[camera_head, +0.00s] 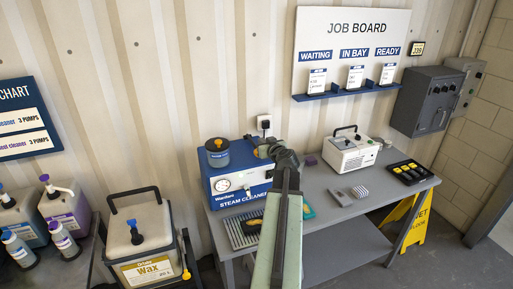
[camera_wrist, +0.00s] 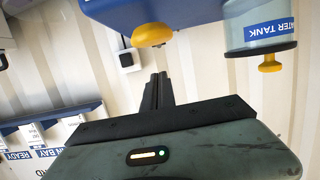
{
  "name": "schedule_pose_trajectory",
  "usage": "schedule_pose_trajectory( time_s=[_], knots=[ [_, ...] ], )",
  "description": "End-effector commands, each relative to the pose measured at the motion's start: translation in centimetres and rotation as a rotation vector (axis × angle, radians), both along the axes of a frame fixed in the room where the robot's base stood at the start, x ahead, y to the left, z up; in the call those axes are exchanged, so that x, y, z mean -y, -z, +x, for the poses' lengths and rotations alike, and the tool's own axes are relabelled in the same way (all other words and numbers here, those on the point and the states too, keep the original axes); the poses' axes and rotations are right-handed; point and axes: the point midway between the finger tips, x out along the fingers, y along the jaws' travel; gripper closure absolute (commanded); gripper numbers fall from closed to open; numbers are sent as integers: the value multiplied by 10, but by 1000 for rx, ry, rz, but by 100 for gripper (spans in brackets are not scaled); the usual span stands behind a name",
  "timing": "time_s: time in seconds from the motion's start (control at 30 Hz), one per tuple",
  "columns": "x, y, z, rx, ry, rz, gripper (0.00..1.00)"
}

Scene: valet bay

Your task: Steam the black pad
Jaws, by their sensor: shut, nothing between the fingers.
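The blue and white steam cleaner (camera_head: 238,183) stands on the left of the grey bench, with a gauge on its front and a dark-lidded water tank (camera_head: 217,152) on top. A dark pad-like piece with yellow (camera_head: 252,226) lies on the slatted tray (camera_head: 236,237) before it; I cannot tell surely that it is the black pad. My gripper (camera_head: 256,141) is at the cleaner's upper right, shut and empty. In the wrist view my dark fingers (camera_wrist: 158,82) are together below a yellow knob (camera_wrist: 152,35) on the blue cleaner; the water tank (camera_wrist: 258,25) is at upper right.
A white machine (camera_head: 350,152), a black tray with yellow-marked pieces (camera_head: 430,178) and small grey blocks (camera_head: 338,197) share the bench. A teal and orange piece (camera_head: 308,211) lies beside my arm. A wax container (camera_head: 140,240) stands left. The job board (camera_head: 350,30) is behind.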

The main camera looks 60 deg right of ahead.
Motion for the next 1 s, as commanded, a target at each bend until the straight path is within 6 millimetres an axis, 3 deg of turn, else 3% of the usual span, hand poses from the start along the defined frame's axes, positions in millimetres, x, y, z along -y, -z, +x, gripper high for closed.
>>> schedule_pose_trajectory(
  time_s=[0.03, 0.13, 0.57, 0.83, 1.0],
  knots=[
    [0, 23, -3, 0, 3, -1, 100],
    [0, 35, -4, 0, 3, -1, 100],
    [-3, 38, 0, -1, -2, 0, 100],
    [-5, 72, -6, -1, 0, 0, 100],
    [-5, 74, -7, -7, -3, -1, 100]
  ],
)
